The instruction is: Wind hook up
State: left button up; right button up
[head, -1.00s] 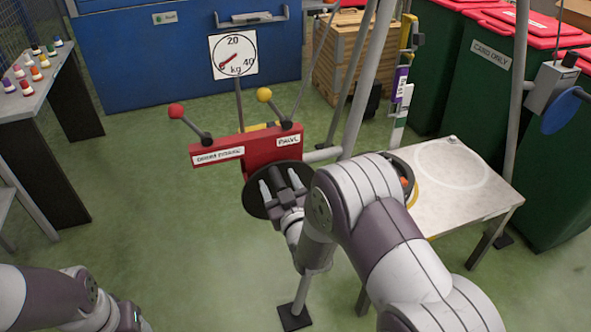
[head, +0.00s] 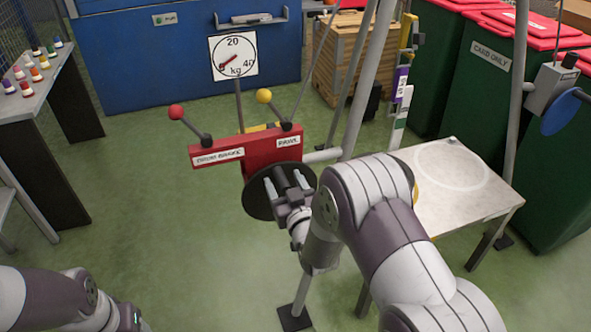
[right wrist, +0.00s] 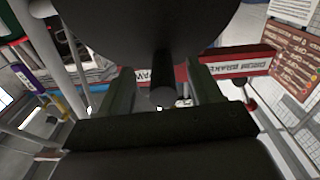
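A red winch housing (head: 262,152) stands at the middle of the head view, with labels on its front that look like a drum brake and a pawl. One lever has a red knob (head: 176,111), the other a yellow knob (head: 264,95). A black crank disc (head: 256,199) sits in front of the housing. My right gripper (head: 286,184) is at the disc, its fingers apart on either side of the dark crank handle. In the right wrist view the handle (right wrist: 163,92) lies between the fingers, with a gap visible on each side. My left gripper is out of view. I cannot make out the hook.
A dial scale (head: 233,55) stands behind the winch. A light table (head: 470,198) is at right, partly behind my right arm. Grey poles (head: 371,75) rise beside the winch. Green bins (head: 480,90) stand at right.

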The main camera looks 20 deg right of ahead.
jog(key=s+p, duration=0.1)
jog(key=s, duration=0.7)
dwell(0.5)
